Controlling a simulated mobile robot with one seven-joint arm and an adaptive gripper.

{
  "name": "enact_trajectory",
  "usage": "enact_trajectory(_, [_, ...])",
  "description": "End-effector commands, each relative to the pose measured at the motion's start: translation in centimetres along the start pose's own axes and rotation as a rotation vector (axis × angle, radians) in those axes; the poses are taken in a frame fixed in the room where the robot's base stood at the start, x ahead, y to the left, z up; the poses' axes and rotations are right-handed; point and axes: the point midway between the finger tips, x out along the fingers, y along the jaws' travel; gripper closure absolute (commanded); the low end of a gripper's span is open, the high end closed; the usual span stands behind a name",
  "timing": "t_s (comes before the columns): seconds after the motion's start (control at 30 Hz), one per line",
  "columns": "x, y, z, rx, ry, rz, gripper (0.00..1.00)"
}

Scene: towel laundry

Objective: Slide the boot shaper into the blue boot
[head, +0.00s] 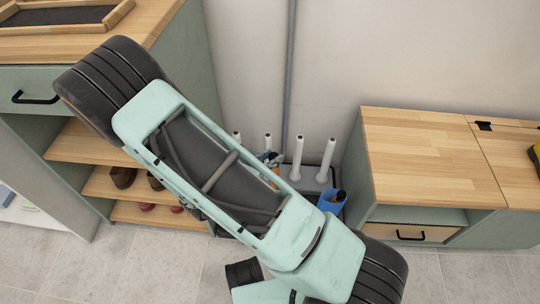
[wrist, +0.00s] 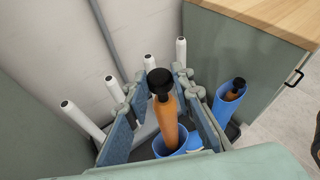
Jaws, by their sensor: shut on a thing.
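The boot shaper (wrist: 166,122) is an orange-brown form with a black knob on top, upright in the middle of the wrist view. My gripper (wrist: 156,112) has its blue-grey fingers on either side of it and is shut on it. A blue boot (wrist: 168,154) shows at the shaper's lower end, which appears to be at or inside the boot's opening; how deep is hidden. A second blue boot (wrist: 228,104) stands to the right with another black-knobbed shaper (wrist: 238,86) in it. It also shows in the head view (head: 330,204). There my arm hides much of the held shaper.
Several white upright posts (head: 298,158) rise from a dark rack by the wall, close around my gripper. A wood-topped cabinet (head: 425,150) stands to the right. A shelf unit with shoes (head: 122,177) stands to the left. The tiled floor in front is mostly clear.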

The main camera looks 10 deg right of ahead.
Motion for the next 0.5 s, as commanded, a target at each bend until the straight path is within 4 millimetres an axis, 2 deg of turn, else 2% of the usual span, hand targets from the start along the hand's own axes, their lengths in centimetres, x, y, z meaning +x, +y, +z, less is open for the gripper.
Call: enact_trajectory(0.5, [1.6, 0.5, -3.8, -0.002, -0.001, 0.000, 1.00])
